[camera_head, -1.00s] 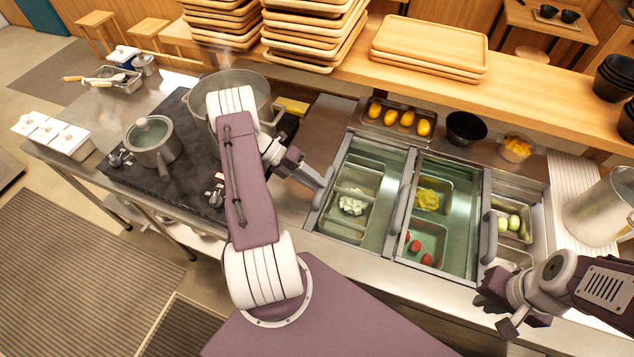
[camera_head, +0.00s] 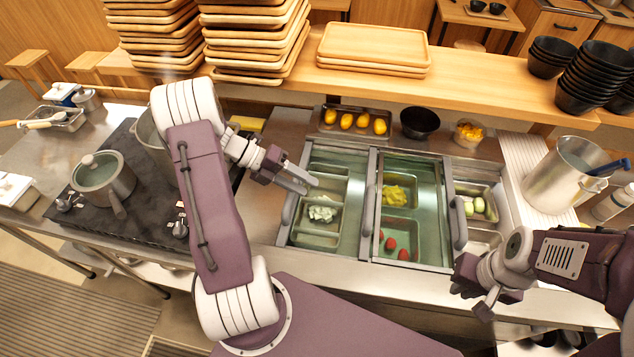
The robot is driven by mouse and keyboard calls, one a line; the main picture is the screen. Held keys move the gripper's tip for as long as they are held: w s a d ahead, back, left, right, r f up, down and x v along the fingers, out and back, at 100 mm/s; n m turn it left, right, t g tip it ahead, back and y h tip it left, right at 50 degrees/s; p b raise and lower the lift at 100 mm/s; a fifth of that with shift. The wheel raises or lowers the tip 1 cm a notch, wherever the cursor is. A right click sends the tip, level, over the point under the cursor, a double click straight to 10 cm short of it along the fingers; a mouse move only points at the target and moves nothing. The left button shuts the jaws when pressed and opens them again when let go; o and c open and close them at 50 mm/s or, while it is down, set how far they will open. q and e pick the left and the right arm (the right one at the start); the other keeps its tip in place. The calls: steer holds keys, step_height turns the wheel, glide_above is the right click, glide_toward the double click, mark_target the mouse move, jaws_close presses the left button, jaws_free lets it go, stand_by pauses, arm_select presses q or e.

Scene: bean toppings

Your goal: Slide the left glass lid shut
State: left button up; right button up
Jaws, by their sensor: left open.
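The counter cold well holds pans under sliding glass lids with upright grey handles. The left glass lid's handle (camera_head: 289,208) is at the left edge of the left bay, which shows a greenish tint over its pans. How far this lid covers the bay is hard to tell. My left gripper (camera_head: 302,183) is open and empty, above the upper left part of the left bay, just up and right of that handle. Contact is not clear. My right gripper (camera_head: 474,295) is in front of the counter at the lower right, and its jaws are unclear.
A middle handle (camera_head: 370,205) and a right handle (camera_head: 458,222) stand on the well. A tray of yellow items (camera_head: 355,120) and a black bowl (camera_head: 420,122) sit behind it. A pot (camera_head: 103,180) stands on the stove at left; a steel pitcher (camera_head: 565,175) stands at right.

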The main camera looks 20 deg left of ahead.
arm_select(q)
steer(key=d+r, duration=0.1)
steer(key=d, duration=0.1)
steer(key=d+r, duration=0.1)
steer(key=d, duration=0.1)
steer(key=shift+w+d+r, duration=0.1)
steer(key=shift+w+r, duration=0.2)
steer(key=shift+w, duration=0.05)
